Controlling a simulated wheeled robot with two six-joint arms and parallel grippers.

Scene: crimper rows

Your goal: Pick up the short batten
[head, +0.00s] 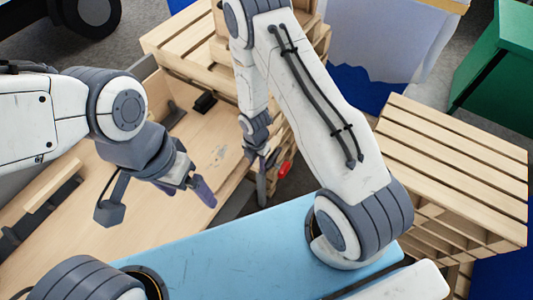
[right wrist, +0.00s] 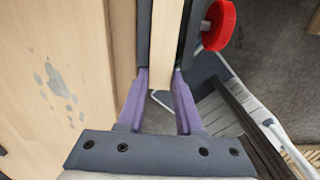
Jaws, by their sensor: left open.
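In the right wrist view, a pale wooden batten (right wrist: 166,40) runs in from the top between dark grey bars. The two purple fingers of my right gripper (right wrist: 160,76) are on either side of its near end. I cannot tell whether they press on it. In the head view, my right gripper (head: 262,152) is low at the workbench's right edge, small and partly hidden. My left gripper (head: 197,186) is open and empty above the bench. Another pale wooden strip (head: 52,187) lies at the bench's left side. I cannot tell which piece is the short batten.
The wooden workbench top (head: 105,225) is mostly bare, with a small black block (head: 204,102) toward the back. A red knob (right wrist: 219,25) is just right of the batten. Slatted wooden crates (head: 455,165) stand at the right. A green box (head: 500,70) is behind them.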

